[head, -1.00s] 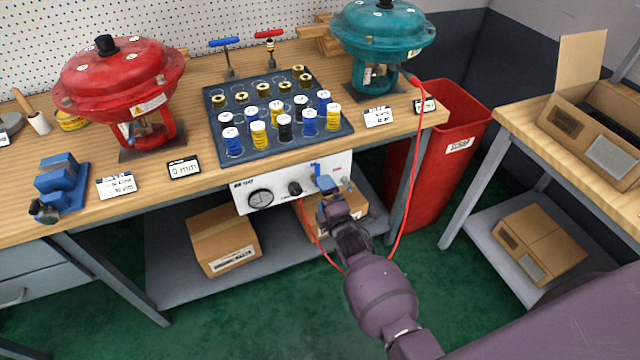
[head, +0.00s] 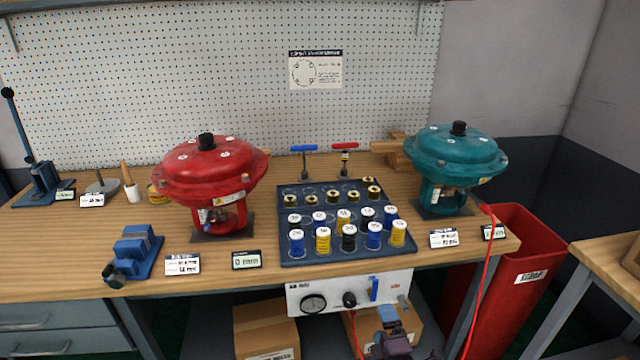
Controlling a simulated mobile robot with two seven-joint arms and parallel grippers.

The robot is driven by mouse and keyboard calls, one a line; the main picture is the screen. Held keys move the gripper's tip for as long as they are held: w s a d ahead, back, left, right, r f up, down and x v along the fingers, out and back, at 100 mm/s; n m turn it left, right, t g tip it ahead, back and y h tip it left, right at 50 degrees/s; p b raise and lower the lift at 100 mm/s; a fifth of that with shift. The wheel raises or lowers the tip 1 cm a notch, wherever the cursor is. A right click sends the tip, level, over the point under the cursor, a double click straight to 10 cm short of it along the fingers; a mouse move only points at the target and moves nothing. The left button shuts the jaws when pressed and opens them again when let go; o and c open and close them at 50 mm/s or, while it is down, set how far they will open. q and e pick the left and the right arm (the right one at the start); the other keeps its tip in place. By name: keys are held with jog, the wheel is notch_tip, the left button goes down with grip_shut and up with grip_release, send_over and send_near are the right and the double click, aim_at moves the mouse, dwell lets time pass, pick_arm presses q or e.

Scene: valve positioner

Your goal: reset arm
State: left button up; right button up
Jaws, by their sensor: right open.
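My right gripper (head: 388,318) shows at the bottom of the head view, below the white control box and apart from it. It is open and nothing shows between its fingers. The white control box (head: 330,288) hangs under the bench's front edge, with a round gauge (head: 313,303), a black knob (head: 349,299) and a blue lever (head: 374,289). A red valve actuator (head: 208,172) and a teal valve actuator (head: 456,158) stand on the bench. A red hose (head: 487,262) runs down from the teal one. My left gripper is out of view.
A dark tray (head: 287,245) with several labelled blue, yellow and black spools lies mid-bench. A blue vise (head: 134,252) sits at the left front. A red bin (head: 541,247) stands at the right. Cardboard boxes (head: 266,328) lie under the bench.

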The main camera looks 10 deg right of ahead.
jog(key=s+d+r+m+g+h, duration=0.1)
jog(key=s+d+r+m+g, duration=0.2)
jog(key=m, duration=1)
jog(key=s+d+f+m+g, duration=0.1)
jog(key=s+f+m+g, duration=0.1)
jog(key=s, duration=1)
jog(key=s+d+f+m+g, duration=0.2)
jog(key=s, duration=1)
jog(key=shift+s+d+f, duration=0.2)
jog(key=shift+s, duration=0.05)
